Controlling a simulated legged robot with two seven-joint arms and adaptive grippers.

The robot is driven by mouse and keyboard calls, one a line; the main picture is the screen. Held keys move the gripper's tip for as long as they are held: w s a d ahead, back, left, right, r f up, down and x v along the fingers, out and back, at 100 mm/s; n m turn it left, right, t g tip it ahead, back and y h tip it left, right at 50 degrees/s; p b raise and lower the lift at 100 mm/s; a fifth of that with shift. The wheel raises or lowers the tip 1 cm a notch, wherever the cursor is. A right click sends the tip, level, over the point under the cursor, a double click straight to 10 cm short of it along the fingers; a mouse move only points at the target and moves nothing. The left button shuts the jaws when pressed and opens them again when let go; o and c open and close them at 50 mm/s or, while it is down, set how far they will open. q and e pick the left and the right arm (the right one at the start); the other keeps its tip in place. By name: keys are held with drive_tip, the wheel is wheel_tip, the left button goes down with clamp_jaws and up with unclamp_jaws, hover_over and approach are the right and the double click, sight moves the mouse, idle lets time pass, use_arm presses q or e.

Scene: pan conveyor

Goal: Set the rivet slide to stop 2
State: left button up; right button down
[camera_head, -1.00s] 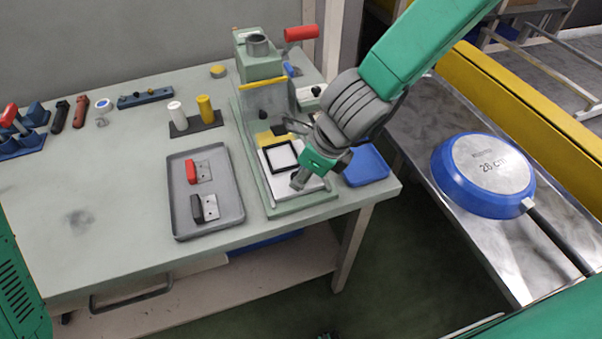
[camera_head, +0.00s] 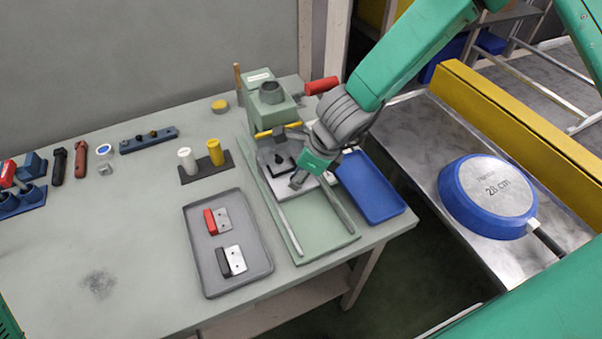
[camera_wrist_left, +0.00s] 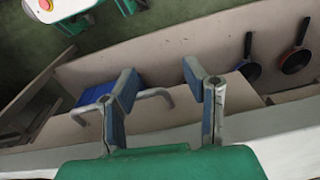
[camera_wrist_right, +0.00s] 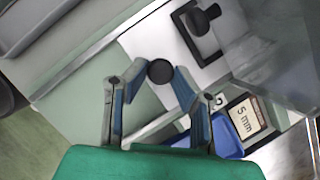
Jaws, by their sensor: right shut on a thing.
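The rivet slide (camera_wrist_right: 150,38) is a pale plate with a black frame and black post on top. In the head view it sits on the green press base (camera_head: 318,228), at the back part of the rails, close to the press head (camera_head: 268,95). My right gripper (camera_head: 298,182) is shut on the slide's round black knob (camera_wrist_right: 160,71), which shows between the fingertips in the right wrist view. A tag with a "2" (camera_wrist_right: 218,100) lies beside the slide's edge there. My left gripper (camera_wrist_left: 160,72) is open and empty, in front of the table's side.
A grey tray (camera_head: 200,270) with red and black handled pieces lies left of the press. A blue tray (camera_head: 370,190) lies right of it. A "5 mm" label (camera_wrist_right: 246,117) is near the slide. A blue pan (camera_head: 488,195) rests on the metal conveyor (camera_head: 420,140).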

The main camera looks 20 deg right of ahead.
drive_tip(key=shift+a+f, duration=0.15)
drive_tip(key=shift+s+a, duration=0.15)
drive_tip(key=shift+s, duration=0.1)
drive_tip(key=c, duration=1.3)
unclamp_jaws()
drive_tip(key=shift+w, duration=0.2)
drive_tip(key=v, duration=1.2)
drive_tip(key=shift+w+a, duration=0.1)
